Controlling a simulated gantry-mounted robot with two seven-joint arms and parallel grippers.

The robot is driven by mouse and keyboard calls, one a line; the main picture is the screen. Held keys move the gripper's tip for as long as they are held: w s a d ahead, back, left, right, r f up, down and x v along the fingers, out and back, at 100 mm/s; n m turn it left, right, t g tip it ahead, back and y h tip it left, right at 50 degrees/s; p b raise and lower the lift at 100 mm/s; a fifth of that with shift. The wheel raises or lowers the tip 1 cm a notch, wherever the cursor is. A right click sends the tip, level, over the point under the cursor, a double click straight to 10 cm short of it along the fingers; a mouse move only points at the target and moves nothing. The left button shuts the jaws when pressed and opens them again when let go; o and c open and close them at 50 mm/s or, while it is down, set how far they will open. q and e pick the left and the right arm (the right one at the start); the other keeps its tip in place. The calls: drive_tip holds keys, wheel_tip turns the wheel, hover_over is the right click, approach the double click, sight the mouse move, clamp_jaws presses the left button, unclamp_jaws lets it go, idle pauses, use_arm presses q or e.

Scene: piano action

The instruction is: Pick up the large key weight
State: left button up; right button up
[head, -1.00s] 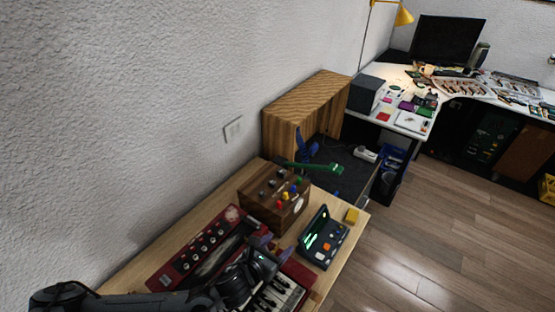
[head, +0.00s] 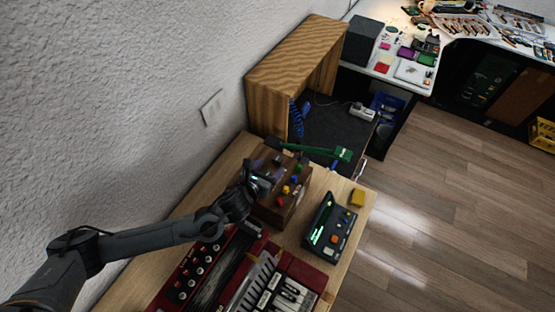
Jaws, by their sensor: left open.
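I cannot pick out the large key weight for certain in the head view. A small yellow block (head: 357,198) lies at the right edge of the wooden table. My left gripper (head: 266,166) is open, over the left part of the brown wooden box (head: 291,204) with coloured knobs. The gripper and wrist hide part of the box top, and I cannot tell whether the fingers touch it. My right gripper is not in view.
A dark device with a green-lit screen (head: 329,228) stands right of the box. A red keyboard (head: 290,283) lies in front. A green arm-like object (head: 325,152) is behind the box. A wooden cabinet (head: 290,62) and cluttered white desk (head: 391,66) lie beyond.

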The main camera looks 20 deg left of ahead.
sight(277, 159)
use_arm(q)
drive_tip(key=shift+x, duration=3)
drive_tip(key=shift+a, duration=0.15)
drive_tip(key=c, duration=1)
drive_tip(key=shift+r, duration=0.1)
drive_tip(key=shift+c, duration=0.8)
drive_tip(key=shift+r, duration=0.1)
